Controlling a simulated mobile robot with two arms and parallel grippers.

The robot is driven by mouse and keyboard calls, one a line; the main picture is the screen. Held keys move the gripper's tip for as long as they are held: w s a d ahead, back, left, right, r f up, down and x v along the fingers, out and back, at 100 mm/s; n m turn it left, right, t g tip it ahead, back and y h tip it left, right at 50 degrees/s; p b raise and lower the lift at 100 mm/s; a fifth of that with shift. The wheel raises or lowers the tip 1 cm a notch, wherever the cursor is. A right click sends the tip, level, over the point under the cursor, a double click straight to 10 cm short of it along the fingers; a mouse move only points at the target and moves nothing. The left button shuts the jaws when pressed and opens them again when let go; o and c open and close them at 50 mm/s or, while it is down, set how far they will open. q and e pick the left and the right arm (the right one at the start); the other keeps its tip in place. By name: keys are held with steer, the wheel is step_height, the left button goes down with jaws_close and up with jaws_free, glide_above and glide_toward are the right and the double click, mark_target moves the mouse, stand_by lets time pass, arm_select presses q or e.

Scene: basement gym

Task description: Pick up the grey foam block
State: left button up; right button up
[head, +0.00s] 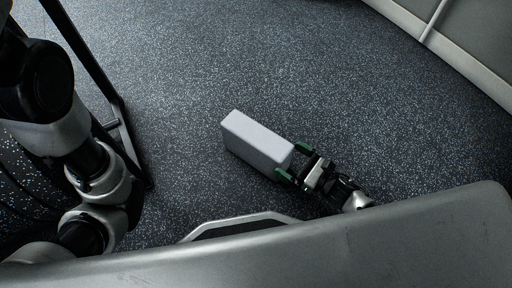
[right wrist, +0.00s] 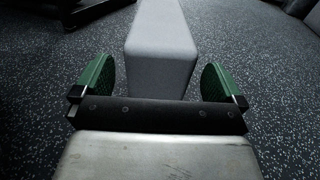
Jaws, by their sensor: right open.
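The grey foam block (head: 255,143) lies on the dark speckled floor, a long pale box with its near end toward my right gripper. My right gripper (head: 293,162) is open, its green fingers on either side of the block's near end. In the right wrist view, the block (right wrist: 161,50) runs straight away between the two green fingertips of the gripper (right wrist: 157,82). A gap shows on each side, so neither finger touches it there. My left arm is at the left of the head view, but its gripper is out of view.
A black metal frame (head: 121,131) stands on the floor to the left of the block. A pale wall base (head: 462,60) runs along the upper right. The floor (head: 270,60) beyond the block is clear.

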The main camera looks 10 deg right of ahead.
mark_target(277, 151)
steer(key=b+x, duration=0.3)
steer(key=x, duration=0.1)
steer(key=shift+f, duration=0.2)
steer(key=shift+w+a+r+b, duration=0.15)
steer(key=shift+w+a+b, duration=0.3)
steer(key=shift+w, duration=0.05)
steer(key=c, duration=1.1)
steer(key=shift+c, duration=0.2)
steer(key=shift+r, duration=0.2)
